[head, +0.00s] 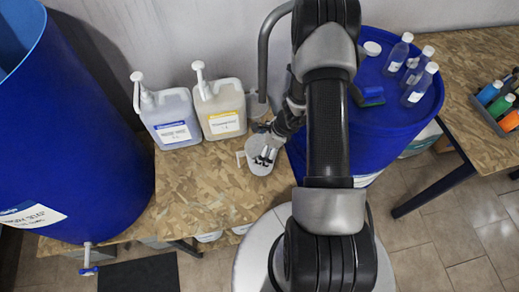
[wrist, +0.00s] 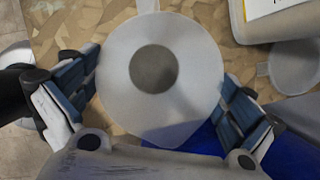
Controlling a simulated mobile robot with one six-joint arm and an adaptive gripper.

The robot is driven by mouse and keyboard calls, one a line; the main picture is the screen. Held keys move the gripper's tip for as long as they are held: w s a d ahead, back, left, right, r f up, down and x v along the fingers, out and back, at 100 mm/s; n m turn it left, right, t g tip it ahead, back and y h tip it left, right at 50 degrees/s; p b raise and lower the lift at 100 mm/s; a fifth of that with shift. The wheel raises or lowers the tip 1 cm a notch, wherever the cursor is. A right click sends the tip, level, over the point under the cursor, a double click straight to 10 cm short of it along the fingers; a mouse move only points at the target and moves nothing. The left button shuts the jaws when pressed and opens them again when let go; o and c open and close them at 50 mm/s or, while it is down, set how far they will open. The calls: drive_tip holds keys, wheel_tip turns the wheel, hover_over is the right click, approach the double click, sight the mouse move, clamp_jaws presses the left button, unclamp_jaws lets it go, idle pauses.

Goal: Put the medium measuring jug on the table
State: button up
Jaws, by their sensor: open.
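A pale grey measuring jug (head: 256,166) with a handle on its left stands on the wood-chip worktop (head: 190,205), near its right side. In the wrist view the jug (wrist: 118,62) appears from above as a round pale rim with a darker bottom, its handle at the top edge. My gripper (head: 266,155) is over the jug, with its fingers open on either side of it. In the wrist view the gripper (wrist: 163,98) has one finger left and one right of the jug. A second jug (wrist: 295,72) shows at the right edge of the wrist view.
Two pump canisters (head: 172,120) (head: 221,110) stand behind the jug. A blue drum (head: 75,130) is at left. Another blue drum (head: 390,115) with bottles and a brush on top is right of my arm. A second wood-chip table (head: 480,70) at right holds a bottle crate.

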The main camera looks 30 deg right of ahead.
drive_tip(key=p+v, duration=0.3)
drive_tip(key=v, duration=0.6)
